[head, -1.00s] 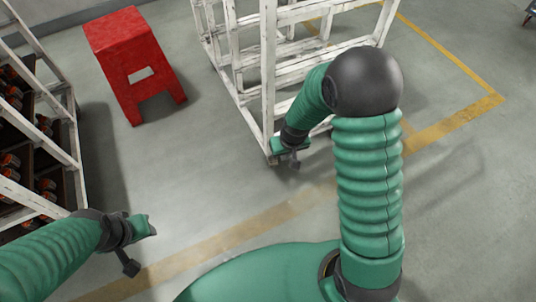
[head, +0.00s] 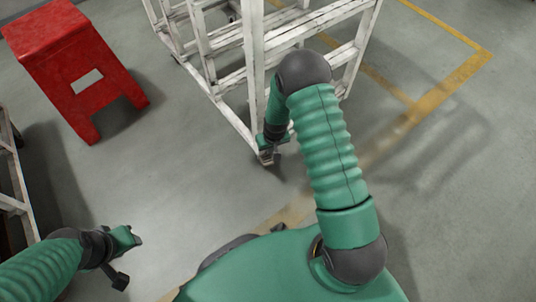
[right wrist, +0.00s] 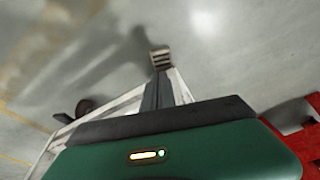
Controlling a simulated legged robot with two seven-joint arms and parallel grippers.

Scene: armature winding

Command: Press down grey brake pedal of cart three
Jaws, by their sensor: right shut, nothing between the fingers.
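The cart, a worn white metal frame (head: 255,70), stands at the top middle of the head view. My right gripper (head: 266,155) is at the foot of its near corner post, shut and empty. The grey brake pedal cannot be made out at that corner; my gripper and wrist cover much of it. In the right wrist view the shut fingers (right wrist: 160,60) point over the floor, with white cart bars behind them. A dark round part (right wrist: 85,107), perhaps a wheel, shows left of them. My left gripper (head: 132,238) is at lower left, away from the cart; its jaw state is unclear.
A red stool (head: 75,65) stands on the floor left of the cart. The edge of a white rack (head: 14,185) shows at far left. Yellow floor lines (head: 440,90) run right of the cart. The grey floor between stool and cart is clear.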

